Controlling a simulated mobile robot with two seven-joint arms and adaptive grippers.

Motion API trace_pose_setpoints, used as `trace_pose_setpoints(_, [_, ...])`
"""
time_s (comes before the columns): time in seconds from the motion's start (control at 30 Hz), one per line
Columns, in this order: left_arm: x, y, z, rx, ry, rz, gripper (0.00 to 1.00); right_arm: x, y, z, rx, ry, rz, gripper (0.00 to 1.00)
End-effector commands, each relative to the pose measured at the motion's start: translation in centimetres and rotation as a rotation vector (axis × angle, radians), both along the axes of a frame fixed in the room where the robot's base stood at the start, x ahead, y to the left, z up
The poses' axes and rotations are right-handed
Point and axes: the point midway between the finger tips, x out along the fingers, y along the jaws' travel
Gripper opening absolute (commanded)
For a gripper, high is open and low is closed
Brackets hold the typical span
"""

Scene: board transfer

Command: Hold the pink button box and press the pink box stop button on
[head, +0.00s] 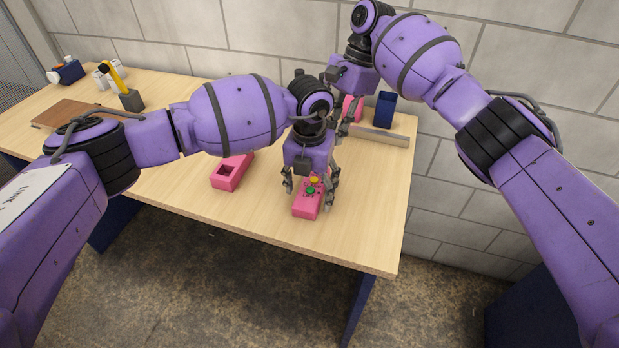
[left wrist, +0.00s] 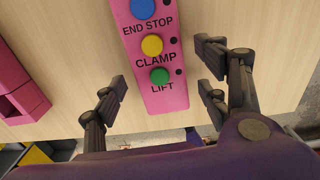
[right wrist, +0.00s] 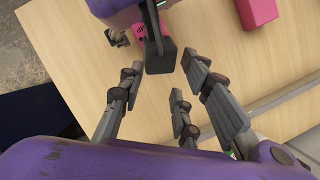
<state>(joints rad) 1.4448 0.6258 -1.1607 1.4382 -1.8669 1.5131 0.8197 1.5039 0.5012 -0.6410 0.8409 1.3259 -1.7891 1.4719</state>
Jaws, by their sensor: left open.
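The pink button box (head: 306,211) lies near the table's front edge. In the left wrist view the box (left wrist: 168,100) shows a blue END STOP button (left wrist: 143,9), a yellow CLAMP button (left wrist: 152,46) and a green LIFT button (left wrist: 159,76). My left gripper (head: 311,190) is open over the box, its fingers (left wrist: 160,80) on either side with gaps. In the head view it hides the box's far end. My right gripper (right wrist: 155,85) is open and empty, behind the left one; in the head view it is partly hidden. The box (right wrist: 136,32) shows partly in the right wrist view.
A pink block with a square opening (head: 231,172) lies left of the box. Another pink object (head: 352,108), a dark blue container (head: 384,109) and a grey bar (head: 382,137) are at the back right. A brown board (head: 62,114) lies far left. The front right table is clear.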

Motion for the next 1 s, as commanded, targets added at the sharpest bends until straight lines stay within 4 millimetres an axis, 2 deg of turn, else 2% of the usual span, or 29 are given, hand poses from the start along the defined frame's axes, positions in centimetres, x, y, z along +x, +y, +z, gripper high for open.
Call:
trace_pose_setpoints(0.33, [0.0,-0.01,-0.48,0.0,0.0,-0.001,0.67,0.0,0.01,0.04,0.0,0.0,0.0,0.31])
trace_pose_setpoints(0.73, [0.0,0.01,-0.45,0.0,0.0,0.0,0.15,-0.01,0.01,0.03,0.0,0.0,0.0,0.31])
trace_pose_setpoints(0.77, [0.0,0.01,-0.45,0.0,0.0,0.0,0.13,-0.01,0.01,0.03,0.0,0.0,0.0,0.3])
trace_pose_setpoints(1.0, [0.01,0.02,-0.44,0.0,0.0,0.0,0.13,0.01,0.01,0.02,0.0,0.0,0.0,0.0])
